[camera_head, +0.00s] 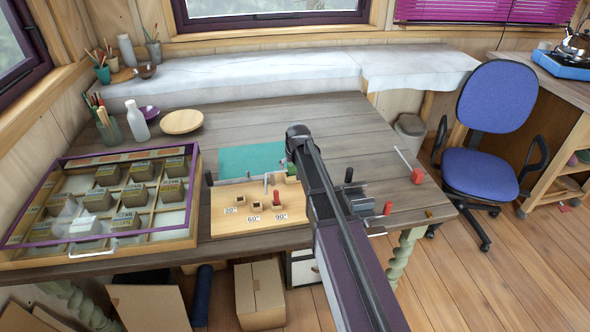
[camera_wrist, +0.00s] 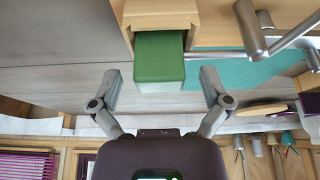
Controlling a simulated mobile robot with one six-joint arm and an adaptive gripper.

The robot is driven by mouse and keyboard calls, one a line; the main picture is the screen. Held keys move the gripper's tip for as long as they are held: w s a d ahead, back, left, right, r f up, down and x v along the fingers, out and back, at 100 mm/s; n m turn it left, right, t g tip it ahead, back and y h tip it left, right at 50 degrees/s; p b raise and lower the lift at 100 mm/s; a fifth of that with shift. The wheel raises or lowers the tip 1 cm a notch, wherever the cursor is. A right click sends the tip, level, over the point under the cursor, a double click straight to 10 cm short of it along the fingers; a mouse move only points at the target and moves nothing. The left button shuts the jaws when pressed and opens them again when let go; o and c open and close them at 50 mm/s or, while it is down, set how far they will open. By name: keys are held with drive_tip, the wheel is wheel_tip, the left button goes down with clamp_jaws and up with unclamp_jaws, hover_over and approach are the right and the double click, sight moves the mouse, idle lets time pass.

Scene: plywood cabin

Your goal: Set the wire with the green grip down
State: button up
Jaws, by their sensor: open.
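The wire's green grip (camera_wrist: 159,62) is a green block seen at the mouth of a wooden block (camera_wrist: 162,14) in the wrist view. It also shows small in the head view (camera_head: 291,171), beside my arm. A thin metal wire (camera_wrist: 215,56) runs from the grip to the right, towards metal posts. My gripper (camera_wrist: 163,80) is open, one finger on each side of the green grip, with gaps visible on both sides. In the head view my arm hides the gripper's fingers. The wooden board (camera_head: 232,222) has holes labelled with angles, including 60° and 90°.
A red peg (camera_head: 276,197) stands near the 90° label. A red-gripped rod (camera_head: 417,175) lies on the table at right. A teal mat (camera_head: 250,160) lies behind the board. A purple-rimmed drawer tray (camera_head: 190,232) fills the left. The table's back middle is clear.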

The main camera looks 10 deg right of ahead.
clamp_jaws()
drive_tip(key=shift+r, duration=0.1)
idle(0.3)
wheel_tip(320, 180, up, 4)
drive_tip(key=p, duration=0.3)
drive_tip(key=shift+f+p, duration=0.25)
drive_tip(key=shift+p, duration=0.1)
drive_tip(key=s+d, duration=0.2)
drive_tip(key=s, duration=0.5)
drive_tip(key=s+d+r+p, duration=0.1)
drive_tip(key=s+d, duration=0.2)
drive_tip(key=s, duration=0.5)
drive_tip(key=shift+s+r, duration=0.15)
